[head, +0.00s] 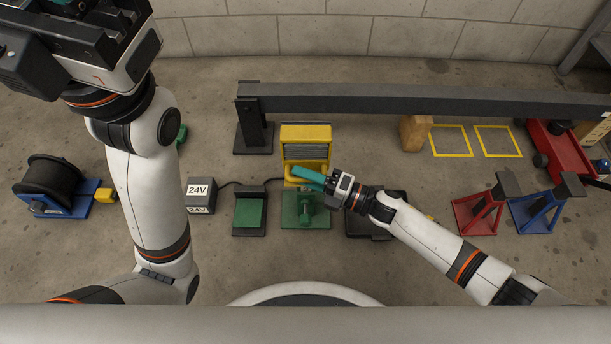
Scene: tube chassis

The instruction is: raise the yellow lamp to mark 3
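The yellow lamp (306,134) stands in the middle of the head view, with a grey slatted face and yellow parts at its lower front. A green stand with a post (305,212) is just in front of it. My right gripper (302,175) reaches in from the right, its teal fingers over the lamp's lower front and above the green stand. Whether they touch or grip anything is unclear. My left gripper (65,5) is at the top left, partly cut off by the frame edge. No numbered height mark is readable.
A dark beam (420,98) runs behind the lamp, with a wooden block (412,133) under it. A 24V box (201,194), a green-topped stand (249,212) and a cable reel (50,186) are left. Red (480,215) and blue (538,212) stands are right.

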